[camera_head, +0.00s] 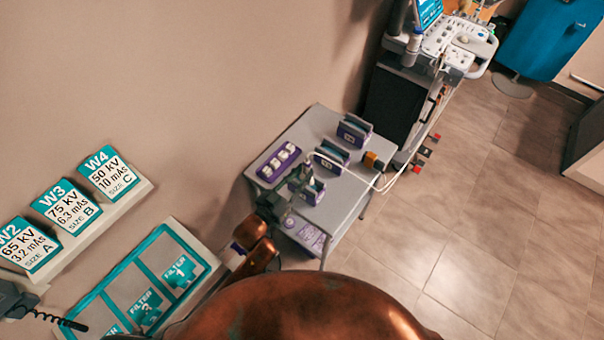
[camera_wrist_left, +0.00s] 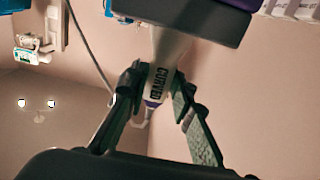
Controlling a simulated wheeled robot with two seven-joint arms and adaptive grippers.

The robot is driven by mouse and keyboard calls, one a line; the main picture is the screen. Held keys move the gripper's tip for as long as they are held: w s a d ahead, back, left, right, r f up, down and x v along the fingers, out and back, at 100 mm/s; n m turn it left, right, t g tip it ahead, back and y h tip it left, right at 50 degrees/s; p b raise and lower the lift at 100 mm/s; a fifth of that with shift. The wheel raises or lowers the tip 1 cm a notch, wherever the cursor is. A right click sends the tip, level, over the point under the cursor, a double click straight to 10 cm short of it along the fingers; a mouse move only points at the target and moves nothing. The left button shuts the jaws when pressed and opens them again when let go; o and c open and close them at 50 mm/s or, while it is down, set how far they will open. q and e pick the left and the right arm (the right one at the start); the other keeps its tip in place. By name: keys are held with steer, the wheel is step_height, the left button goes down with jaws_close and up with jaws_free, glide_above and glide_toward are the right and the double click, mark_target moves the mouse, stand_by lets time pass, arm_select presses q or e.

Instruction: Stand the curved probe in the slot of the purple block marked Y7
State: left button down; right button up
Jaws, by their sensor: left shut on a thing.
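The curved probe, marked "CURVED", is white with a purple band; in the left wrist view (camera_wrist_left: 160,78) it sits between the two fingers. My left gripper (camera_wrist_left: 156,98) is shut on it. In the head view my left gripper (camera_head: 298,178) is over the cart, by the nearest of three purple blocks (camera_head: 313,193). The other two are the middle block (camera_head: 333,157) and the far block (camera_head: 354,131). Their markings are too small to read, so I cannot tell which is Y7. A dark slab hides the probe's far end in the wrist view. My right gripper is not in view.
The grey cart (camera_head: 343,198) also bears a purple tray with white pieces (camera_head: 279,161) and a yellow-black item (camera_head: 373,161). A white cable runs from the ultrasound machine (camera_head: 452,40) across the cart. Wall shelves with signs (camera_head: 68,208) are at left. Open floor lies right.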

arm_select(q)
steer(key=shift+f, duration=0.35)
stand_by(0.5)
steer(key=c, duration=1.6)
jaws_free()
steer(key=shift+f, duration=0.1)
steer(key=v, duration=0.7)
steer(key=shift+s, duration=0.2)
steer(key=shift+a, duration=0.15)
